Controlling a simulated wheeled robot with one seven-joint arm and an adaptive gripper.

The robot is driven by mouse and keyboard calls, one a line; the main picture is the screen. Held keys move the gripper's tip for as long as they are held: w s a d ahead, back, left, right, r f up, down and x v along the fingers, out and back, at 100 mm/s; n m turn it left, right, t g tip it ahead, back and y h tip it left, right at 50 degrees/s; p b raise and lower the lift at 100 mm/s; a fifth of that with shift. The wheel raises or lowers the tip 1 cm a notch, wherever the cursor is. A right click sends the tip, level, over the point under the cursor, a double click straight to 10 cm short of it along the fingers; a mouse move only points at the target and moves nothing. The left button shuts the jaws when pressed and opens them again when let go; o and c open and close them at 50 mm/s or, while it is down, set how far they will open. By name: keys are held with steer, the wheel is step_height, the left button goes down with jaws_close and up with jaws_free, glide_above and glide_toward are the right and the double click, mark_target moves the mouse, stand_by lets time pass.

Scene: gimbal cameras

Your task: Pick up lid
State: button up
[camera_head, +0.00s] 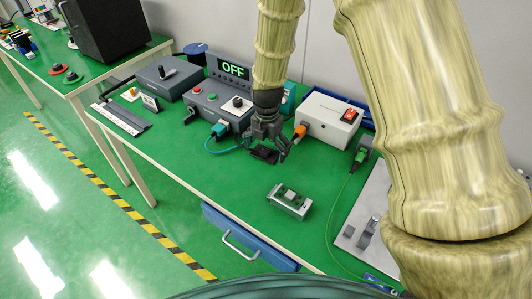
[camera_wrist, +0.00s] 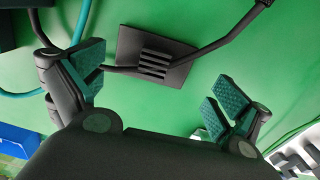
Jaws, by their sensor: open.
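A small dark flat plate with raised ribs or slots, which looks like the lid (camera_wrist: 150,58), lies on the green tabletop in the wrist view. In the head view it is the small black piece (camera_head: 264,155) just under my gripper (camera_head: 270,146). My gripper is open in the wrist view (camera_wrist: 157,86), with teal pads on either side and the plate lying beyond them, slightly toward the top. Nothing is between the pads. Dark cable-like strands run past both sides of the plate; I cannot tell whether they touch it.
A small silver fixture with a green board (camera_head: 289,200) stands in front of my gripper. A control box (camera_head: 217,105) with an "OFF" display (camera_head: 233,69) is behind left; a white box with a red switch (camera_head: 328,122) is behind right.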

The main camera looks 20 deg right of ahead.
steer(key=shift+w+f, duration=0.7)
steer(key=shift+w, duration=0.2)
steer(key=c, duration=0.7)
steer(key=shift+s+r, duration=0.35)
steer(key=shift+s, duration=0.05)
steer(key=c, duration=0.7)
steer(key=shift+w+f, duration=0.1)
steer(key=shift+f, duration=0.05)
steer(key=c, duration=0.7)
